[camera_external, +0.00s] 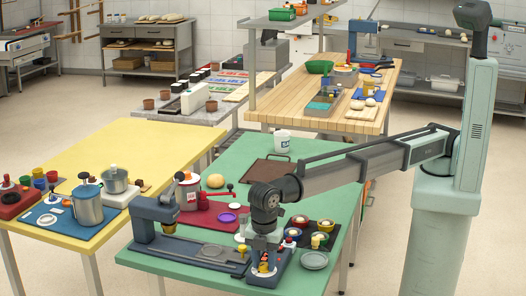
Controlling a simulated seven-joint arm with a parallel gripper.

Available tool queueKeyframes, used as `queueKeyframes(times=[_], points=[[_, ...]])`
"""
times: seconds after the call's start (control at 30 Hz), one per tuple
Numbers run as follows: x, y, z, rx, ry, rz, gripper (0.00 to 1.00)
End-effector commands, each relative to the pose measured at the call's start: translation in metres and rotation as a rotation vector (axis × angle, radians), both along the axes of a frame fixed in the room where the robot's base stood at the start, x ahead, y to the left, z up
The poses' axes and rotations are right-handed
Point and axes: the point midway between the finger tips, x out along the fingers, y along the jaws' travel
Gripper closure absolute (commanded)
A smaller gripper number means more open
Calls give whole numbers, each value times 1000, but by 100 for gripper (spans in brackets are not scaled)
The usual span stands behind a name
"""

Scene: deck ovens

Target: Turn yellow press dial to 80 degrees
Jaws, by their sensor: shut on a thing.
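My gripper (264,258) points straight down at the front of the green table, over a small blue-grey control box (284,270). Its fingers are shut around the yellow press dial (263,267), which shows small and partly hidden between them. The dial's angle and any scale marks are too small to read. The blue-grey press (146,209) stands just left of the box, with its long flat base (190,251) reaching toward my gripper.
A grey round dish (314,260) sits close right of the box. A dark tray (333,238) with small colored pots lies behind it. A yellow table (128,152) stands at left.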

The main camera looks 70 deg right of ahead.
Motion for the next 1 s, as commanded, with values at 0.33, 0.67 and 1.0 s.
queueKeyframes(times=[0.33,0.67,1.0], points=[[0,0,0,0,0,-8,94],[0,0,0,0,0,-145,94],[0,0,0,0,0,-451,94]])
